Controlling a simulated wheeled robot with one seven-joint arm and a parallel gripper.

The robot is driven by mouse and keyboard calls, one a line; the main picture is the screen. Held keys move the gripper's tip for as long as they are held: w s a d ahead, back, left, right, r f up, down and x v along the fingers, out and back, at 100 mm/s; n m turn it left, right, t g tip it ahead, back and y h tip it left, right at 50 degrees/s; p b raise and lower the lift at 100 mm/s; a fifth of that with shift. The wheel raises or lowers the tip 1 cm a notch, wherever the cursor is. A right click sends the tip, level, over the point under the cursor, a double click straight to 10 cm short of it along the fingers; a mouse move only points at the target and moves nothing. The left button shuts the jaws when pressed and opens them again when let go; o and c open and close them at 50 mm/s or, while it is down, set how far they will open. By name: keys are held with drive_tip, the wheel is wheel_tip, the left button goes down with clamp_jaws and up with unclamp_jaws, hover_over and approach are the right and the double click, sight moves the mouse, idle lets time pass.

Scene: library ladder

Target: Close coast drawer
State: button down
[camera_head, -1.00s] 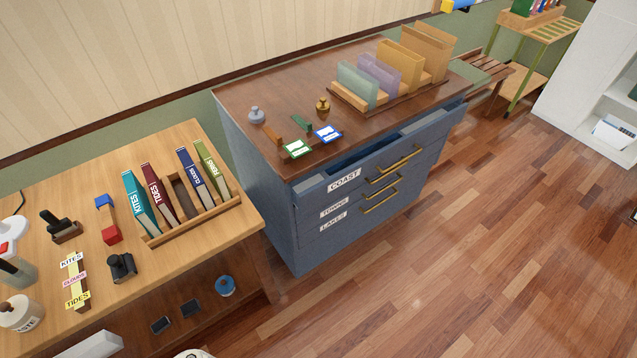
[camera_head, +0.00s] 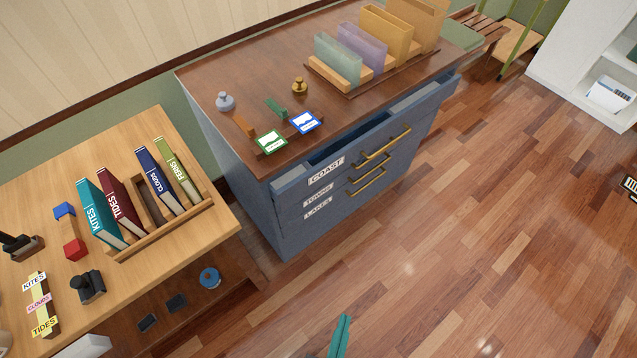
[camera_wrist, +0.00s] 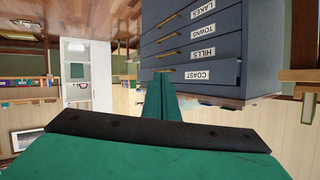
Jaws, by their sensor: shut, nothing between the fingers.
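The blue-grey cabinet (camera_head: 225,165) has a front drawer labelled COAST (camera_head: 326,170), which stands pulled out below the brown top, with a dark gap behind its front. It has a brass handle (camera_head: 382,147). The wrist view, which is upside down, shows the COAST drawer (camera_wrist: 225,74) jutting beyond the other fronts. My gripper (camera_head: 341,335) is teal and shows at the bottom edge of the head view, over the floor and apart from the cabinet. In the wrist view my gripper's fingers (camera_wrist: 161,92) are together and empty, pointing toward the cabinet.
Drawers labelled TOWNS (camera_head: 318,195) and LAKES (camera_head: 318,208) below look closed. Folders, cards and knobs sit on the cabinet top. A wooden desk (camera_head: 160,290) with books stands at the left. The wooden floor (camera_head: 470,240) in front of the cabinet is clear.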

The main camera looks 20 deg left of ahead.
drive_tip(key=w+f+m+g, duration=0.2)
drive_tip(key=w+f, duration=0.1)
drive_tip(key=f, duration=0.6)
drive_tip(key=m+g+y, duration=0.1)
drive_tip(key=m+y, duration=0.2)
drive_tip(key=y, duration=1.2)
approach(316, 180)
drive_tip(key=x, duration=0.6)
drive_tip(key=shift+w+a+f, duration=0.1)
drive_tip(key=shift+a+f, duration=0.05)
drive_tip(key=shift+a, duration=0.05)
